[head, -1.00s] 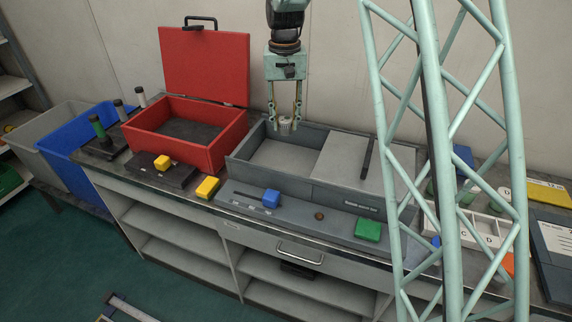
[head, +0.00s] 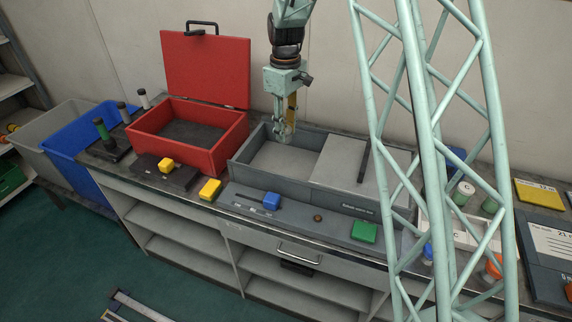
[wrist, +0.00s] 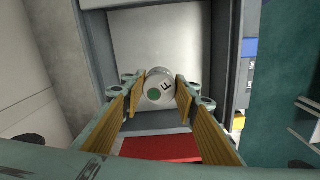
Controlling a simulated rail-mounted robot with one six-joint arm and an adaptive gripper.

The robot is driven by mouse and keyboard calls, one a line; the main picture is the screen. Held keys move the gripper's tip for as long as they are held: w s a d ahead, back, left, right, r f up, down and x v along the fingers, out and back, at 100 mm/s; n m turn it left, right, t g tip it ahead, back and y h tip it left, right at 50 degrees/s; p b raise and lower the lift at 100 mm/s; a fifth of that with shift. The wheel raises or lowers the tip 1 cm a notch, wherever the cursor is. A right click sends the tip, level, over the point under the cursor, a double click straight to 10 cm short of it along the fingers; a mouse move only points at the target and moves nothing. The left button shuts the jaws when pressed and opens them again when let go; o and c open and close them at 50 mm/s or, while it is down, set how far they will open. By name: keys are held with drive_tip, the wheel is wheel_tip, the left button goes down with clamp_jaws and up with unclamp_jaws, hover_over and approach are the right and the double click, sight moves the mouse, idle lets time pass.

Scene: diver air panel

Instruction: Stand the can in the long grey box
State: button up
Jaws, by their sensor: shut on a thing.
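The can (wrist: 159,88) is a small pale cylinder with a green dot and a letter on its end, seen end-on in the wrist view. My gripper (wrist: 160,92) is shut on it, with a finger on each side. In the head view my gripper (head: 285,138) points down over the open left part of the long grey box (head: 268,182), and its fingers mostly hide the can. The box's bare floor also shows in the wrist view (wrist: 160,40). I cannot tell whether the can touches the floor.
A grey lid (head: 345,165) with a dark handle bar covers the box's right part. The open red box (head: 215,152) stands at its left. My lattice column blocks part of the right side.

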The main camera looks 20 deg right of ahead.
drive_tip(key=n+p, duration=0.1)
drive_tip(key=n, duration=0.3)
drive_tip(key=n+p, duration=0.1)
drive_tip(key=shift+s+f+n+p, duration=0.2)
drive_tip(key=shift+f+n+p, duration=0.1)
drive_tip(key=shift+n, duration=0.1)
drive_tip(key=n, duration=0.2)
drive_tip(key=n+p, duration=0.1)
drive_tip(key=n, duration=0.1)
drive_tip(key=n+p, duration=0.1)
drive_tip(key=shift+s+f+n, duration=0.3)
drive_tip(key=shift+f+n, duration=0.1)
drive_tip(key=shift+f, duration=0.1)
hover_over(287, 166)
drive_tip(key=shift+a+f+p, duration=0.1)
drive_tip(key=shift+f+p, duration=0.3)
drive_tip(key=shift+f, duration=2.65)
drive_tip(key=shift+f, duration=1.9)
drive_tip(key=shift+f, duration=0.15)
